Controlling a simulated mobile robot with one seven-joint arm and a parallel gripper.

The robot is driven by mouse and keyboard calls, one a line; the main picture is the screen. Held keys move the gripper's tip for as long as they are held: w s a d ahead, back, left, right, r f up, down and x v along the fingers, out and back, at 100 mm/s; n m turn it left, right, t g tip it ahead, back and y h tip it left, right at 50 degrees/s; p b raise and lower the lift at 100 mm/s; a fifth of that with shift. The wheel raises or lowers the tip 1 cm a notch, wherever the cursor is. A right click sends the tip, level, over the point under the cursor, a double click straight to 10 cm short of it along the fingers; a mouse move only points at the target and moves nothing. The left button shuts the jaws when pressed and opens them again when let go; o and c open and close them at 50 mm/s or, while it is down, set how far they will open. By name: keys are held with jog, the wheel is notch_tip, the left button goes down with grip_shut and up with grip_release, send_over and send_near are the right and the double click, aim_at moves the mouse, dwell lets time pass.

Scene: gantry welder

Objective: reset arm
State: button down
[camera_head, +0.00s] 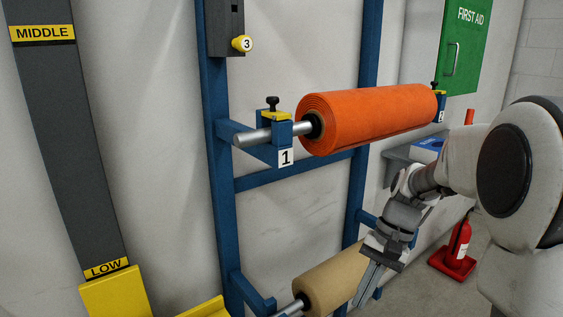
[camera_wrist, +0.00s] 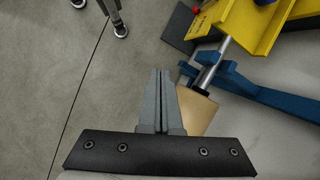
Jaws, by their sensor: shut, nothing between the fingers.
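My gripper (camera_head: 368,287) hangs from my arm at the lower right of the head view, fingers pointing down. Its fingers are together with nothing between them. In the wrist view my gripper (camera_wrist: 159,74) shows both grey fingers side by side. In the head view the gripper is in front of the right part of a tan roll (camera_head: 330,280) on the lower rack level. I cannot tell whether it touches the roll. The tan roll also shows in the wrist view (camera_wrist: 197,112), partly hidden behind the fingers.
A blue rack (camera_head: 216,135) holds an orange roll (camera_head: 370,115) on a metal bar above the gripper. A yellow part (camera_head: 115,294) is at lower left. Bare floor (camera_wrist: 45,60) lies left in the wrist view.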

jog(key=s+a+r+n+t+h, duration=0.2)
jog(key=s+r+n+t+h, duration=0.4)
jog(key=s, duration=0.9)
notch_tip(320, 180, up, 23)
jog(key=t+y+p, duration=0.1)
jog(key=y+p, duration=0.1)
jog(key=p, duration=1.7)
jog(key=shift+s+f+t, duration=0.15)
jog(key=shift+f+t, duration=0.05)
jog(key=shift+t, duration=0.1)
